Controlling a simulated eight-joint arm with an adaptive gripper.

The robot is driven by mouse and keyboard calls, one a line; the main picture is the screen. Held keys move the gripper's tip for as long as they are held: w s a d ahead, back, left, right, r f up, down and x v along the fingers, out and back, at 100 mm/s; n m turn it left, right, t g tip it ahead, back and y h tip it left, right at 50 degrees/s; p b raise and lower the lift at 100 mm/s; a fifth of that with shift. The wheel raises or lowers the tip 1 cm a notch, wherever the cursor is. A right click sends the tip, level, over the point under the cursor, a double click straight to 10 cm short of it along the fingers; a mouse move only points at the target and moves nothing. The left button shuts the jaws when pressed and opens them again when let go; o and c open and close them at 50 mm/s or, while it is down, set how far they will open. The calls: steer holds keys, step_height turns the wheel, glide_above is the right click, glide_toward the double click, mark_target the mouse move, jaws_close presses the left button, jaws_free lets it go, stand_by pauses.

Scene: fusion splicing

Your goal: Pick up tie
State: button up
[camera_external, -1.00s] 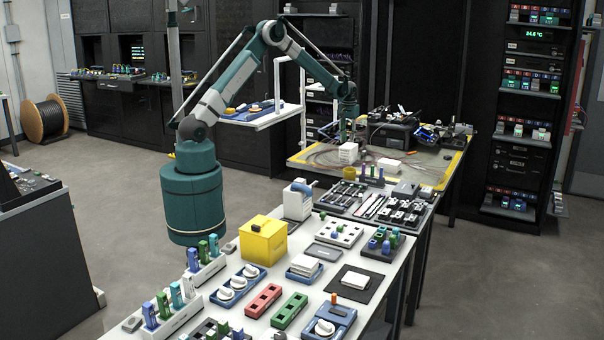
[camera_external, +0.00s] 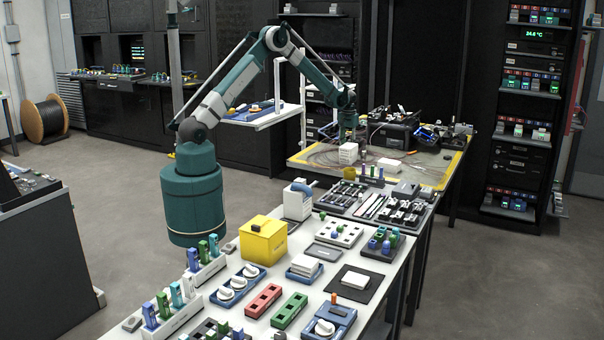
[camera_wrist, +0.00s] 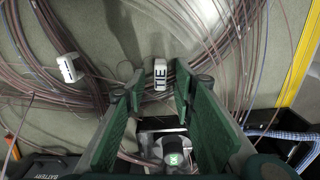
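A small white piece marked "TIE" (camera_wrist: 160,74), the tie, lies among brown cables on the grey-green mat in the wrist view. My gripper (camera_wrist: 159,90) is open, with one green finger to the left of the tie and one to the right. Gaps show between the tie and both fingers; no contact is visible. In the external view my gripper (camera_external: 349,132) points down over the far, yellow-edged table (camera_external: 436,176). I cannot make out the tie there.
A second white tag (camera_wrist: 69,68) lies on the cables to the left. Loose cables (camera_wrist: 230,40) spread around the tie. In the external view, white boxes (camera_external: 348,153) stand near my gripper and a black device (camera_external: 392,132) is behind it. The near table holds several trays.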

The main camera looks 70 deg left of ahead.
stand_by(0.3)
steer(key=c, duration=0.7)
steer(key=shift+c, duration=0.2)
steer(key=shift+r+p, duration=0.6)
steer(key=shift+r, duration=4.4)
